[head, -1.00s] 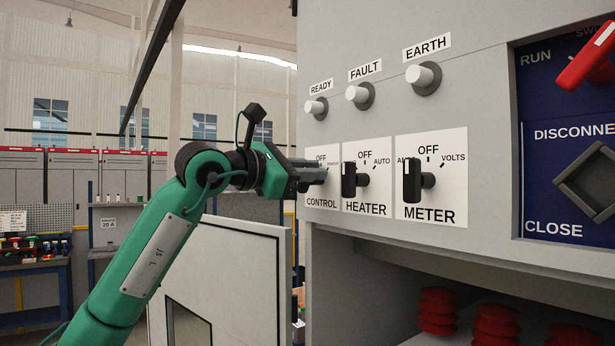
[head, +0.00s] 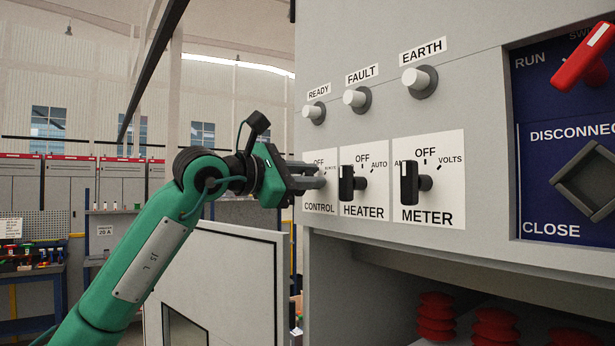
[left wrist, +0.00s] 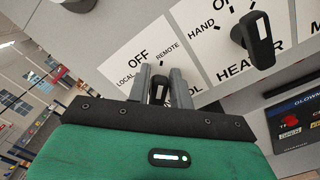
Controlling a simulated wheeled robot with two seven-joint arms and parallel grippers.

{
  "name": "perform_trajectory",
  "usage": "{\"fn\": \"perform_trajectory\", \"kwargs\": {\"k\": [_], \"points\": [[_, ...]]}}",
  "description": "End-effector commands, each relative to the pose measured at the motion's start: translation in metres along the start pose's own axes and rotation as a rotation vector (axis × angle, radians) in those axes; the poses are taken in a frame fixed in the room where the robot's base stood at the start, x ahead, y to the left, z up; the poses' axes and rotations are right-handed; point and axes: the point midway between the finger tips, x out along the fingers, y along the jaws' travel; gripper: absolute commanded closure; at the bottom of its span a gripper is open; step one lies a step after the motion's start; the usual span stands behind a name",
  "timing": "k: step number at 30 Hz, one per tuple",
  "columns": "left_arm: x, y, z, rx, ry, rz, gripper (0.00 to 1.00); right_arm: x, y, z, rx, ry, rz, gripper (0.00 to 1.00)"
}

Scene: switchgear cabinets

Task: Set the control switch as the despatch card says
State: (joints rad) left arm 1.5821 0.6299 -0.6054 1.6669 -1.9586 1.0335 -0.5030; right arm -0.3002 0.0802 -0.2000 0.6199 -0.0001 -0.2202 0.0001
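The control switch is the leftmost of three rotary switches on the grey cabinet. Its white plate (head: 320,206) reads CONTROL, with OFF and REMOTE showing; the left wrist view also shows LOCAL on the plate (left wrist: 122,66). My left gripper (head: 318,176) is at this switch. In the left wrist view, the fingers (left wrist: 161,76) stand either side of the dark switch knob (left wrist: 159,88), with gaps visible between knob and fingers. The fingers partly hide the knob, so its setting cannot be told. No despatch card can be made out. My right gripper is out of view.
The heater switch (head: 347,184) sits close to the right, with the meter switch (head: 409,183) beyond it. White READY, FAULT and EARTH knobs (head: 355,98) stick out above. A red handle (head: 583,57) is at the far right. A low pale panel (head: 225,275) stands below my arm.

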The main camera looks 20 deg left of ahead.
Motion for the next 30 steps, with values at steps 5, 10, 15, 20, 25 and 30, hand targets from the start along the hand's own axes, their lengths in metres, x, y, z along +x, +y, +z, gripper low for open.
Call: {"fn": "perform_trajectory", "kwargs": {"k": [5, 10, 15, 20, 25, 30], "points": [[0.000, 0.000, 0.000, -0.001, 0.000, 0.000, 0.62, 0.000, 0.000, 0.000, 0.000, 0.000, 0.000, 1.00], [0.000, 0.000, 0.000, -0.001, 0.000, 0.000, 0.62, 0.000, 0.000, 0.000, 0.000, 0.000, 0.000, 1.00], [-0.013, -0.001, -0.002, -0.001, 0.001, 0.002, 0.62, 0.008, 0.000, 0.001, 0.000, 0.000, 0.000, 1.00], [-0.045, -0.002, -0.004, 0.000, 0.001, 0.004, 0.62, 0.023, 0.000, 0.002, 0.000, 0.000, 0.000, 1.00], [-0.085, -0.003, -0.003, 0.001, 0.000, 0.004, 0.62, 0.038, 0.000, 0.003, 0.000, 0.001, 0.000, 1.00], [-0.117, -0.002, -0.002, 0.000, 0.001, 0.003, 0.62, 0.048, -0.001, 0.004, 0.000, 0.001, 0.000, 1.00]]}}
